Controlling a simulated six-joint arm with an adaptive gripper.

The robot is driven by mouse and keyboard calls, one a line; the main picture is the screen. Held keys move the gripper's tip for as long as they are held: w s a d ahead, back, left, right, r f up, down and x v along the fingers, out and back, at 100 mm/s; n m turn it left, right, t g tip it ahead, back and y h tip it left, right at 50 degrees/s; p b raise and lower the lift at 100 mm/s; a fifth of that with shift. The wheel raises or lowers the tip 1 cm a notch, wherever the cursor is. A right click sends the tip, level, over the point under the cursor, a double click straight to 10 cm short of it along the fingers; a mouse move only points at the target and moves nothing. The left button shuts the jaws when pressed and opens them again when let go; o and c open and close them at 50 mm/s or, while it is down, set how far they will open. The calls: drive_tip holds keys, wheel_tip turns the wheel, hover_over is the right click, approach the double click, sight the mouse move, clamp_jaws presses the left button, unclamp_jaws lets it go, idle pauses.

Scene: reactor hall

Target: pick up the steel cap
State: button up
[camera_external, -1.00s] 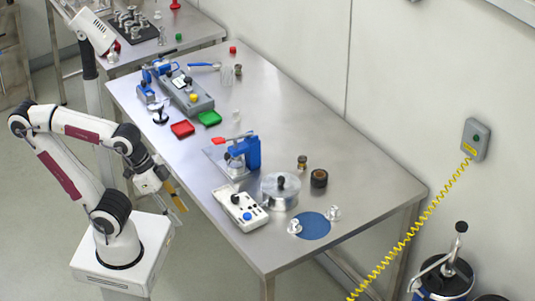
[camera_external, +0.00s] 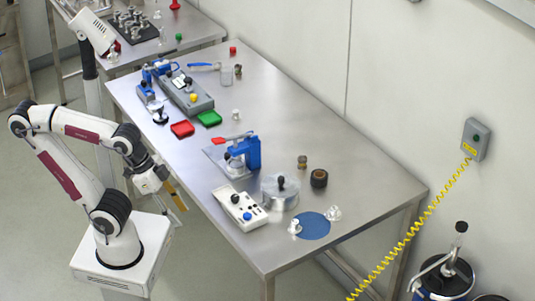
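I cannot tell for sure which thing is the steel cap. Two small shiny metal pieces stand at the edge of a flat blue disc near the front of the steel table: one at its left, a small metal piece (camera_external: 295,227), and one at its right, another metal piece (camera_external: 333,213). A wide round steel vessel with a black knob (camera_external: 280,191) stands just behind them. My gripper (camera_external: 179,199) hangs off the table's left edge, pointing down and right, apart from all of these. Its fingers are too small to tell whether they are open.
A white control box (camera_external: 240,208), a blue clamp device (camera_external: 243,153) and a dark ring (camera_external: 319,178) stand near the vessel. The blue disc (camera_external: 313,230) lies flat. Red (camera_external: 182,129) and green (camera_external: 209,118) trays are farther back. The table's right middle is clear.

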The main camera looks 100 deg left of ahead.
drive_tip(key=shift+w+a, duration=0.1)
drive_tip(key=n+g+y, duration=0.1)
drive_tip(key=n+y, duration=0.7)
drive_tip(key=n, duration=0.4)
approach(293, 221)
drive_tip(key=shift+w+a+f, duration=0.1)
drive_tip(key=shift+a+f, duration=0.3)
drive_tip(key=shift+a, duration=0.45)
drive_tip(key=shift+w+f, duration=0.4)
drive_tip(key=shift+w, duration=0.05)
drive_tip(key=shift+a, duration=0.1)
drive_tip(key=shift+x, duration=1.25)
drive_tip(key=shift+f, duration=0.1)
